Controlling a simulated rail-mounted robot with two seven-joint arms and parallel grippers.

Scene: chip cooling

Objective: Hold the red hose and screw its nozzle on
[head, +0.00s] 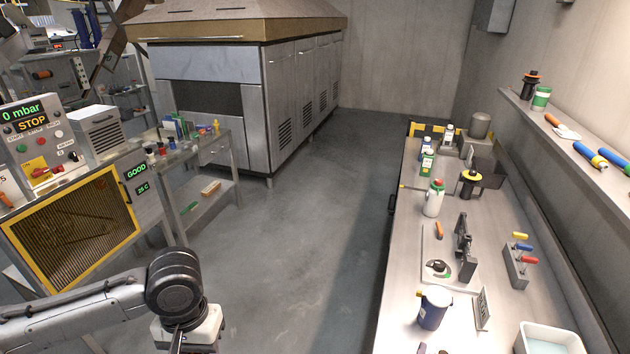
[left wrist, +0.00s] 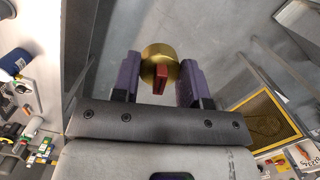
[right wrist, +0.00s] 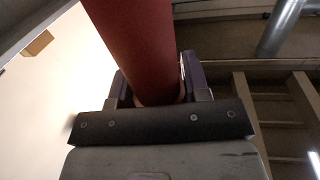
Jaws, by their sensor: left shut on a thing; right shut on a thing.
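In the left wrist view my left gripper (left wrist: 158,72) is shut on the nozzle, a round brass piece (left wrist: 152,52) with a small red part (left wrist: 161,80) facing the camera. In the right wrist view my right gripper (right wrist: 155,85) is shut around the red hose (right wrist: 135,40), which runs up out of the top of the picture. The hose's end does not show. In the head view my left arm reaches in at the bottom left, with its wrist (head: 190,325) low over the floor and its fingers out of sight. Nozzle and hose do not show there.
A machine with a yellow-framed window (head: 70,232) and a small cart (head: 235,165) stand at left. The floor between is clear.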

